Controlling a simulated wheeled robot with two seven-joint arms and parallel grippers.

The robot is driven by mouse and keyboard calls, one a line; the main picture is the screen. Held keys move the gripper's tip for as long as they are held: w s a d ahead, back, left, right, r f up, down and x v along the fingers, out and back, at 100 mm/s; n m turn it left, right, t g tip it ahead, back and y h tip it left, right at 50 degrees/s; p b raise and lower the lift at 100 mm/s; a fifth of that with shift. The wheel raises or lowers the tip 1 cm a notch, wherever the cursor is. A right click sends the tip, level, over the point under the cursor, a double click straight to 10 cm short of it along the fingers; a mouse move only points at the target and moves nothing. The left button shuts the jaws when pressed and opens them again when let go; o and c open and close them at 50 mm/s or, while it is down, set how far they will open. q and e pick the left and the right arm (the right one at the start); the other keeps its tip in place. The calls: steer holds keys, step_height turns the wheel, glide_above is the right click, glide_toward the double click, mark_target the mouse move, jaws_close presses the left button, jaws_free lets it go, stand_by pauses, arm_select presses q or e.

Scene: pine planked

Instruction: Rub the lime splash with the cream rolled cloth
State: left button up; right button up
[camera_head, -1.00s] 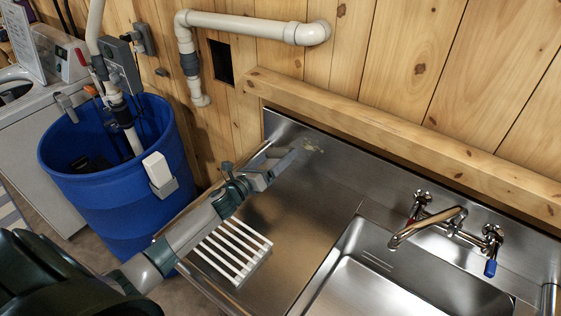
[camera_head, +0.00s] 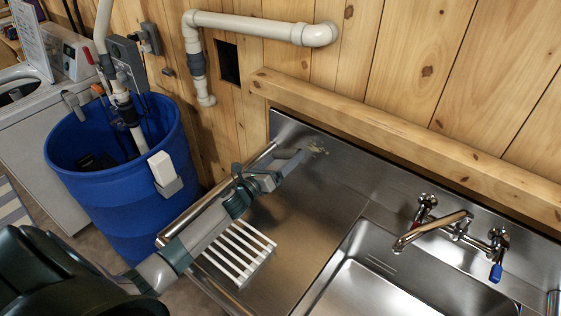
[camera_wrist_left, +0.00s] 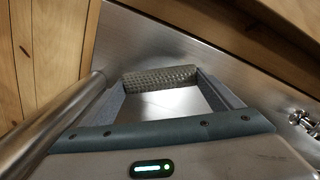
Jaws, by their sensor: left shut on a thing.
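My left gripper (camera_head: 288,163) reaches over the steel counter to the upright steel back panel. It is shut on the rolled cloth (camera_wrist_left: 160,77), a woven, ribbed roll that looks grey-beige in this light and lies across between the two fingertips in the left wrist view. The lime splash (camera_head: 317,147) is a small pale yellow-green patch on the back panel, just right of the fingertips in the head view. I cannot make out the splash in the left wrist view. Whether the cloth touches the panel, I cannot tell. My right gripper is in neither view.
A steel sink (camera_head: 375,292) with a tap (camera_head: 432,230) lies to the right. A white slatted rack (camera_head: 238,254) is on the counter below my left arm. A wooden ledge (camera_head: 390,143) runs above the panel. A blue barrel (camera_head: 120,205) stands left.

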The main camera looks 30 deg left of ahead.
arm_select(q)
steer(key=shift+w+d+b, duration=0.15)
steer(key=shift+w+b, duration=0.05)
steer(key=shift+w, duration=0.8)
steer(key=shift+w+d+b, duration=0.1)
steer(key=shift+w+b, duration=0.1)
steer(key=shift+w, duration=0.9)
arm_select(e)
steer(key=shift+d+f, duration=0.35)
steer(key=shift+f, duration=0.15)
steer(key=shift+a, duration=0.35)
arm_select(q)
steer(key=shift+w+d+b, duration=0.1)
steer(key=shift+w+b, duration=0.2)
steer(key=shift+w, duration=0.25)
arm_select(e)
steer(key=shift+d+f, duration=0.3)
arm_select(q)
steer(key=shift+w, duration=0.3)
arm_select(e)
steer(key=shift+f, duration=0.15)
arm_select(q)
steer(key=shift+d, duration=0.2)
steer(key=shift+s+d, duration=0.15)
steer(key=shift+d, duration=0.65)
steer(key=shift+s+d, duration=0.15)
steer(key=shift+d, duration=0.8)
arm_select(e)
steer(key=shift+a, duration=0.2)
